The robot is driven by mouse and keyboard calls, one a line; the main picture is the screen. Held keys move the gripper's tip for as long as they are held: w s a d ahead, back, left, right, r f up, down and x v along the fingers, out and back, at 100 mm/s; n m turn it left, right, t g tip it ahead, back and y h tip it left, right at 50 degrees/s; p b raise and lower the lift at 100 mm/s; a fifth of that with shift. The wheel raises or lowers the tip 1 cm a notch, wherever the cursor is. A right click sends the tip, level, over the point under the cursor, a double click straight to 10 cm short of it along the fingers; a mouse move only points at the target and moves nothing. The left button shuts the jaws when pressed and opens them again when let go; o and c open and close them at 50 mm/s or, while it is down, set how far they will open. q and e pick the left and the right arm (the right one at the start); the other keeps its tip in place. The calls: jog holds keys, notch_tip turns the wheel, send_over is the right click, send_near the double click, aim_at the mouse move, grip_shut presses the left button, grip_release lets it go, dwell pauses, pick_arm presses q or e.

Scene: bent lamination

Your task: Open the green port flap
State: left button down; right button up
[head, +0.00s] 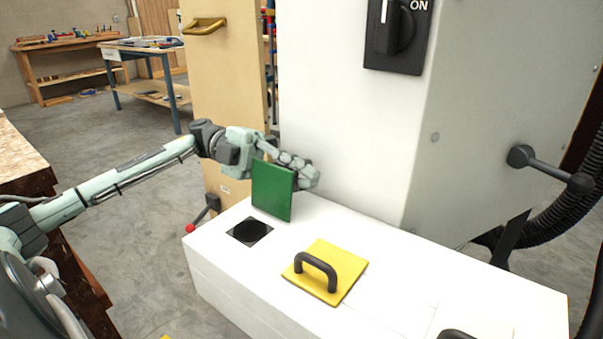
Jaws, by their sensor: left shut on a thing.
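The green port flap (272,191) stands upright at the far left end of the white bench-like box (225,272). My right gripper is not in view.
A yellow flap (341,268) with a dark handle lies flat on the box, right of the port. A tall white cabinet (340,110) with a black rotary switch (396,30) rises behind. A red-knobbed lever (203,213) sits at the box's left.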

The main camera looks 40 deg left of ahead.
pick_arm(q)
jog(key=c, duration=1.8)
grip_release()
jog(key=shift+r, duration=0.25)
jog(key=shift+o, duration=0.9)
jog(key=shift+f, duration=0.15)
jog(key=a, duration=1.2)
